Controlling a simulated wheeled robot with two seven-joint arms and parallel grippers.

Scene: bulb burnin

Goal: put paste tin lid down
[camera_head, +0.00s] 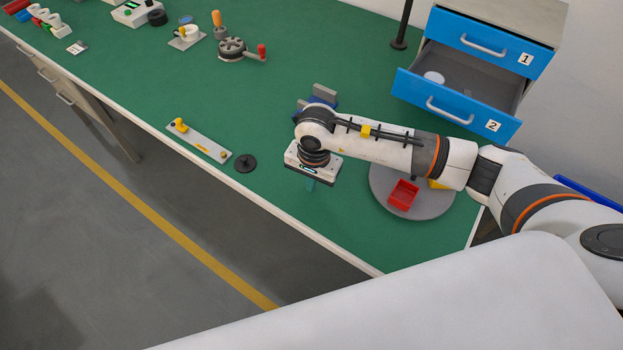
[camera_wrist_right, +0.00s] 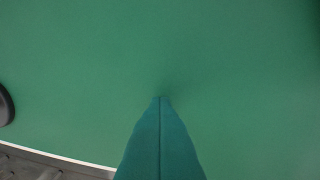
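No thing that I can surely name as the paste tin lid shows. A black round disc with a small raised middle (camera_head: 245,163) lies flat on the green bench top; I cannot tell whether it is the lid. A dark round edge (camera_wrist_right: 5,106) shows at the left of the right wrist view. A white round thing (camera_head: 434,77) sits in the open drawer. My right gripper (camera_head: 309,184) points down over the mat, right of the black disc and apart from it. In the wrist view its teal fingers (camera_wrist_right: 160,98) meet, with nothing seen between them. My left gripper is out of view.
The drawer marked 2 (camera_head: 456,109) stands open at the back right. A grey round turntable (camera_head: 425,207) with a red bin (camera_head: 402,195) lies under my right arm. A metal plate with yellow knobs (camera_head: 199,142) lies left of the disc. The mid-left green top is clear.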

